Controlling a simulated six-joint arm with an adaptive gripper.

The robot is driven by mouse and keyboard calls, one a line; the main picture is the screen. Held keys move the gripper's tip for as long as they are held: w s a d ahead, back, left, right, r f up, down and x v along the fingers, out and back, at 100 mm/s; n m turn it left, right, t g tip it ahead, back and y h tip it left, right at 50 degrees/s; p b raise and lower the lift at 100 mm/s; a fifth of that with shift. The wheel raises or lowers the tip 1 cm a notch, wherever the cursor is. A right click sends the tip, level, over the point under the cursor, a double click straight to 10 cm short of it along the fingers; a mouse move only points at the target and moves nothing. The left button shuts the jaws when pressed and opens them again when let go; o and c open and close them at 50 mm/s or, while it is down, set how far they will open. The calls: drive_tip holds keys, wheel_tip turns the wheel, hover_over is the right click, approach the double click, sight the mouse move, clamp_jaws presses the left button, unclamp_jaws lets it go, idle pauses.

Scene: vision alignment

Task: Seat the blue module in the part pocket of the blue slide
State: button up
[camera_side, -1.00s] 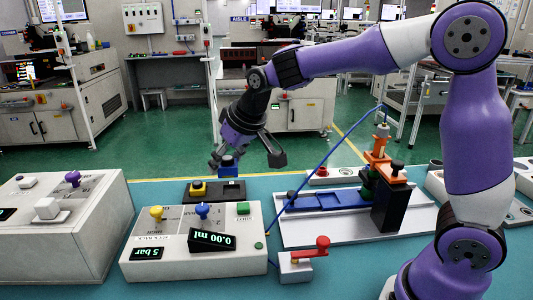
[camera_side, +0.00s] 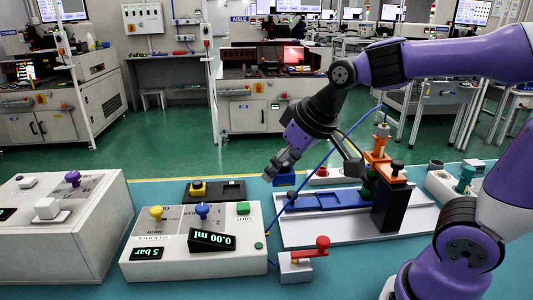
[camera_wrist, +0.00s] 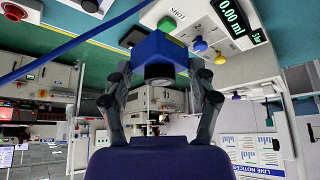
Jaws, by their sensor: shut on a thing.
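My gripper (camera_side: 279,166) is shut on the blue module (camera_side: 284,179) and holds it in the air, at the far left end of the blue slide (camera_side: 320,201). In the wrist view the blue module (camera_wrist: 160,48) sits between the two fingers (camera_wrist: 160,80), with a dark round part facing the camera. The blue slide lies on a pale base plate under an orange and black dispensing stand (camera_side: 379,150). The module appears above and behind the slide's left end. The part pocket cannot be made out clearly.
A dark tray (camera_side: 233,190) with a yellow-topped module (camera_side: 198,189) lies to the left. A control box (camera_side: 170,262) with knobs and a display stands in front of it. A red-handled valve (camera_side: 322,244) stands front centre.

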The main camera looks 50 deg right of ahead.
drive_tip(key=w+d+f+m+g+h, duration=0.15)
drive_tip(key=d+f+m+h, duration=0.35)
drive_tip(key=d+m, duration=0.5)
drive_tip(key=m+g+h, duration=0.1)
drive_tip(key=m+g, duration=0.3)
drive_tip(key=m, duration=0.4)
hover_over(332, 197)
drive_tip(key=a, duration=0.2)
drive_tip(key=f, duration=0.3)
drive_tip(key=shift+a+f, duration=0.2)
drive_tip(key=shift+f, duration=0.15)
drive_tip(key=shift+d+f+g, duration=0.15)
drive_tip(key=shift+f+g, duration=0.05)
drive_tip(key=shift+g, duration=0.05)
drive_tip(key=shift+f, duration=1.85)
drive_tip(key=shift+f, duration=0.15)
drive_tip(key=shift+f, duration=0.4)
drive_tip(key=shift+f, duration=0.55)
